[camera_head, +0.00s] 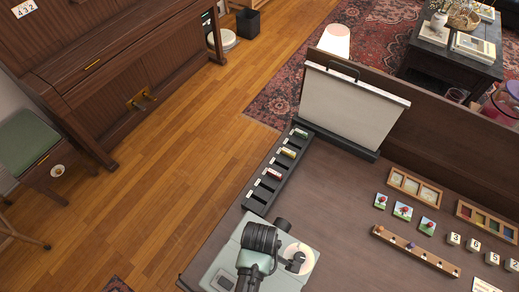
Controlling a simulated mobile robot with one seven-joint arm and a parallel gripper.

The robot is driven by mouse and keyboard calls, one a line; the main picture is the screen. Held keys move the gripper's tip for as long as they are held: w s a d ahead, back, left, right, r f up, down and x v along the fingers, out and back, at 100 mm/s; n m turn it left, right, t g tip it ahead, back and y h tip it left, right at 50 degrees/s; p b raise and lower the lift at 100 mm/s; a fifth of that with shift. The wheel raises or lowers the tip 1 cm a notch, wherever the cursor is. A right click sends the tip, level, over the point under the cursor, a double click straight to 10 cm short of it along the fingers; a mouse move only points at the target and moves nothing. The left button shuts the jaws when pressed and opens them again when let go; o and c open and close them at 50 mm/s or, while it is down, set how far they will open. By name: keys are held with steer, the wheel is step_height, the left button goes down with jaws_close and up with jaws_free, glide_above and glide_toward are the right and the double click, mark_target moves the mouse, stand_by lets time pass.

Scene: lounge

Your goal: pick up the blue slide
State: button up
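I cannot make out my gripper in this view. No slide shows clearly as blue. A wooden tray (463,207) at the right edge has small coloured windows, some dark or bluish; they are too small to tell apart. A second wooden tray (391,176) to its left holds pale yellowish pieces. A black slotted rack (262,188) along the table's left side holds a few thin pieces with white, yellow and red edges. A wooden strip (415,251) holds several small knobs, one of them bluish purple.
A pale green box (222,264) with a black ribbed cylinder (260,238) above it fills the table's near left corner. A white panel (352,102) stands at the back. Picture tiles (403,211) and number blocks (454,239) lie at the right. The table's middle is clear.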

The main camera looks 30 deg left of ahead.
jaws_close()
stand_by(0.4)
step_height(320, 180, up, 10)
steer(key=shift+b, duration=0.35)
